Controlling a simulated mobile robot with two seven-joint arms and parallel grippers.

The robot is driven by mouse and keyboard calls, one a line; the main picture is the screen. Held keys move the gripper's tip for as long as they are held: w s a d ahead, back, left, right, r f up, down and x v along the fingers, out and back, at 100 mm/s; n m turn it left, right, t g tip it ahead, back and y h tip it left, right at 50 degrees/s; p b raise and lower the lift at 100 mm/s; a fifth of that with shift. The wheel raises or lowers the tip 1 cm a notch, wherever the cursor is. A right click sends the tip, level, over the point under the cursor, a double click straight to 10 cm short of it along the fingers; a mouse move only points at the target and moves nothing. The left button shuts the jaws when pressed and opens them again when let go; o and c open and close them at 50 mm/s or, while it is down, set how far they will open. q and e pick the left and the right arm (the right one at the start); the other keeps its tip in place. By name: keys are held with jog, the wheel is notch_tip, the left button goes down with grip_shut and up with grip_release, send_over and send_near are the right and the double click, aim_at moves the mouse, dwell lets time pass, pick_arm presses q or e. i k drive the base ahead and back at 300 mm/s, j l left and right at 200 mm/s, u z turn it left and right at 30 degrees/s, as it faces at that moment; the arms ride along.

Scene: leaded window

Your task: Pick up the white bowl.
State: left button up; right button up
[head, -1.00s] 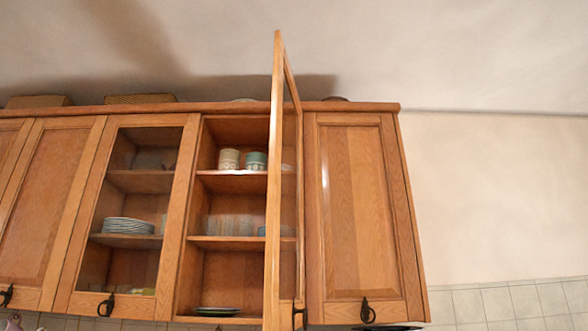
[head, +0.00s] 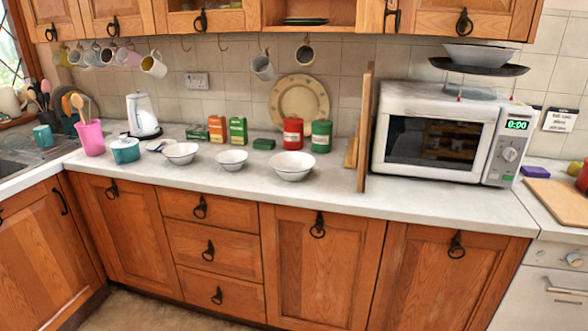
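Three white bowls stand in a row on the white countertop in the head view. The left bowl (head: 180,153) is medium, the middle bowl (head: 231,160) is smallest, and the right bowl (head: 292,166) is largest and nearest the counter's front edge. All are upright and look empty. Another pale bowl (head: 472,54) sits high on a dark plate on a rack above the microwave. I cannot tell which bowl the task names. Neither of my grippers shows in the head view.
A teal pot (head: 125,151) stands left of the bowls. Red (head: 293,133) and green (head: 321,135) canisters stand behind the largest bowl. A wooden board (head: 364,128) stands upright between it and the microwave (head: 437,137). Mugs hang above. The counter front before the bowls is clear.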

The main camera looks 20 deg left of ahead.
aim_at(290, 167)
jog(key=i+j+z, duration=0.1)
jog(key=j, duration=0.3)
jog(key=i+j+z, duration=0.1)
jog(key=j, duration=0.3)
jog(key=j+z, duration=0.1)
jog(key=j, duration=0.35)
jog(key=i, duration=0.05)
